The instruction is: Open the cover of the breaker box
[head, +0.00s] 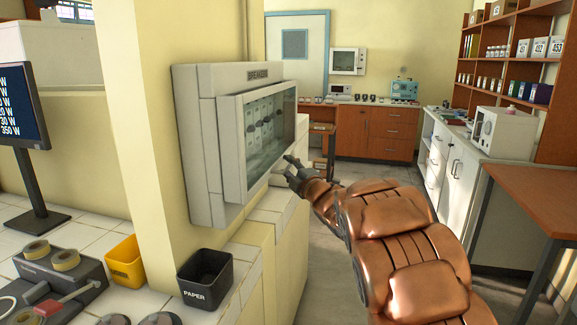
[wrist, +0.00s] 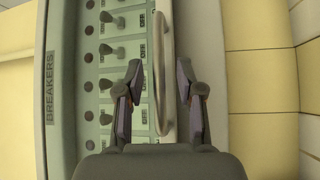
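Switches show through the pane in the wrist view. A long metal handle (wrist: 160,100) runs along the cover's edge there. My gripper (head: 290,170) is at the cover's right side in the head view. In the wrist view my gripper (wrist: 158,72) is open, its fingers on either side of the handle. Whether either finger touches it, I cannot tell.
A tiled ledge (head: 272,200) runs below the box. A black PAPER bin (head: 205,278) and a yellow bin (head: 125,262) stand at the lower left. The floor (head: 330,245) right of the ledge is clear. A wooden table (head: 535,195) stands at right.

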